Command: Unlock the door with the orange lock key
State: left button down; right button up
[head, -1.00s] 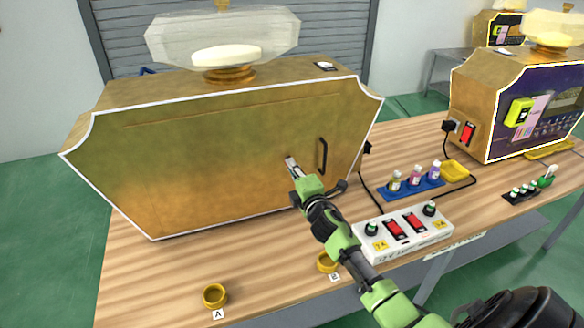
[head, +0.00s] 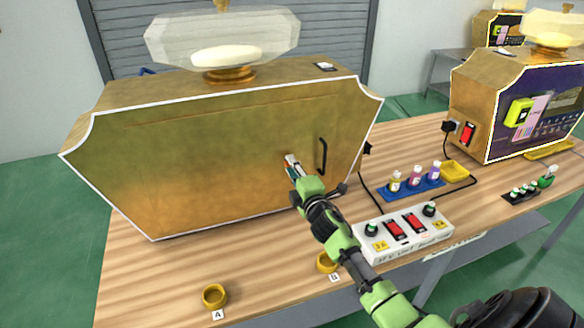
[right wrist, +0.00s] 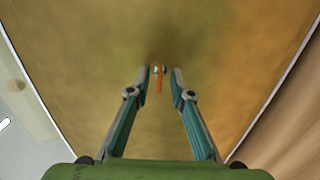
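The gold door (head: 220,150) of the large machine stands shut in the head view, with a black handle (head: 323,156) near its right edge. In the right wrist view, the orange key (right wrist: 159,84) is at a small silver lock (right wrist: 158,70) on the door panel (right wrist: 100,40), its orange part pointing down in the picture. My right gripper (right wrist: 160,74) is open, its fingertips on either side of the key with a gap to each. In the head view the right gripper (head: 290,162) is at the door, left of the handle, and hides the key. My left gripper is not in view.
A white control box (head: 402,235) with red switches and a blue tray (head: 413,188) of small bottles stand to the right. Two yellow rings (head: 214,296) are at the table's front. A second machine (head: 510,105) stands at the right. A black cable lies on the table.

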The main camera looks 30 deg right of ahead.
jog(key=v, duration=1.2)
dwell(0.5)
